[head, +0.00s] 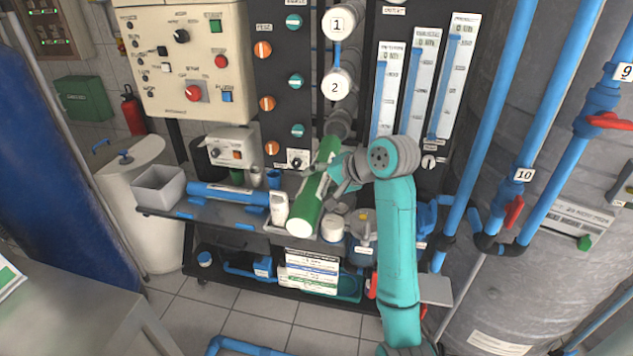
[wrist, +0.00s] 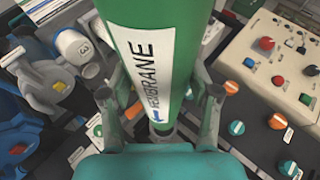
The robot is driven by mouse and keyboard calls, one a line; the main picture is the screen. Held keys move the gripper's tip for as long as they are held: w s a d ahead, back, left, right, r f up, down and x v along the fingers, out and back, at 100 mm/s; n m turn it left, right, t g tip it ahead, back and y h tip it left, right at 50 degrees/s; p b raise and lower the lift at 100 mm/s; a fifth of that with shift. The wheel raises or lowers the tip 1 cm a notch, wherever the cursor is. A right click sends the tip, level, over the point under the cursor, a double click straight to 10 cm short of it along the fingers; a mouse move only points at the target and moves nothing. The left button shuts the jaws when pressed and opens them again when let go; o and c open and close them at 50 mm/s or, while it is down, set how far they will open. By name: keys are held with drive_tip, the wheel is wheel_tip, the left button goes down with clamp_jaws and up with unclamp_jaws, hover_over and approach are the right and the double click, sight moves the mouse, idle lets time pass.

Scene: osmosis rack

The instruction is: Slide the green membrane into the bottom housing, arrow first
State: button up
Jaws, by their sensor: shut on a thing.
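The green membrane (head: 310,200) is a long green tube with a white label. My gripper (head: 338,178) is shut around it, above the bench. In the wrist view the membrane (wrist: 140,45) passes between both fingers. Its label reads "MEMBRANE", with a small blue mark (wrist: 160,116) at one end; its direction is unclear.
Capped housings 1 (head: 338,23) and 2 (head: 336,85) are stacked above. Flow meters (head: 425,75) and blue pipes stand at the right.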

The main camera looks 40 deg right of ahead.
drive_tip(key=shift+w+d, duration=0.85)
drive_tip(key=shift+d, duration=0.25)
drive_tip(key=shift+w+d, duration=0.85)
drive_tip(key=shift+d, duration=0.25)
drive_tip(key=shift+d+r, duration=0.1)
idle(0.6)
